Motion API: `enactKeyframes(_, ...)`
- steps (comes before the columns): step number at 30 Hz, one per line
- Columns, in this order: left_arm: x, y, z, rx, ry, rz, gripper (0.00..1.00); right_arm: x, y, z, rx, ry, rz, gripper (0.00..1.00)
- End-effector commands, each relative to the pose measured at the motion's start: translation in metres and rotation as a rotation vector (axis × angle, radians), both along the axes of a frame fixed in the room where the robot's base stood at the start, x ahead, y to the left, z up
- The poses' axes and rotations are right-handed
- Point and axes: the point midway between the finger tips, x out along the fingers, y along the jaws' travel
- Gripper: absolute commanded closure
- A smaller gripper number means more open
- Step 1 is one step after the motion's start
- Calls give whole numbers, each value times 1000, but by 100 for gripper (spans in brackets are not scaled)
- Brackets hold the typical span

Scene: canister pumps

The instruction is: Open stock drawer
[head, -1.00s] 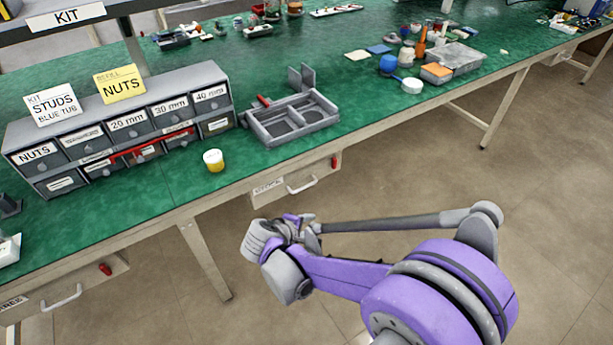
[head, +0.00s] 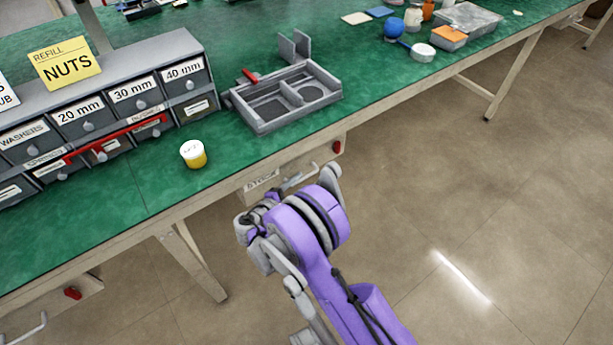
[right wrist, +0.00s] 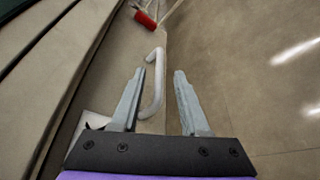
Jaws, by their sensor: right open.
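The stock drawer (head: 256,190) is under the green bench's front edge, with a "STOCK" label on its front. It appears shut. Its pale bar handle (head: 300,178) is partly hidden by my right arm in the head view. In the right wrist view the handle (right wrist: 155,85) runs close to the left finger, and part of it shows between the fingers. My right gripper (right wrist: 160,73) is open and empty, and its fingers point along the drawer front. In the head view the wrist hides its fingertips. My left gripper is not in view.
A red catch (head: 337,147) sits right of the handle; it also shows in the right wrist view (right wrist: 146,19). The green bench top (head: 225,165) holds a grey tray (head: 245,115), a yellow-and-white pot (head: 193,154) and a drawer cabinet (head: 100,95). The floor in front is clear.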

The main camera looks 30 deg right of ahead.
Motion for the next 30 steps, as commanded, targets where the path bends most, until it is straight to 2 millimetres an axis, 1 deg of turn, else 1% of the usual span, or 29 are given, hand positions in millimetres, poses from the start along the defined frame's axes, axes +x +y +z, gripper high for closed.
enactKeyframes(1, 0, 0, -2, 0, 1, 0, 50, 4, -10, -3, -1, 0, -3, 55)
enactKeyframes(3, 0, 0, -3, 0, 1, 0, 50, 8, -20, -6, 0, 1, -3, 55)
enactKeyframes(9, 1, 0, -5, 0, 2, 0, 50, 18, -40, -10, 1, 0, -1, 55)
enactKeyframes(13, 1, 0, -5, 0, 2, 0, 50, 20, -44, -11, 1, 0, 0, 55)
enactKeyframes(20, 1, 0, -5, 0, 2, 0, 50, 20, -44, -11, 2, 0, 1, 55)
enactKeyframes(23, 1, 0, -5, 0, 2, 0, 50, 20, -44, -11, 2, 0, 1, 71)
enactKeyframes(27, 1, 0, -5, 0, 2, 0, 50, 20, -44, -11, 2, 0, 1, 97)
enactKeyframes(28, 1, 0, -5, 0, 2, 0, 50, 20, -44, -11, 2, 0, 1, 100)
enactKeyframes(30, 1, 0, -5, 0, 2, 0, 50, 20, -44, -11, 2, 0, 1, 100)
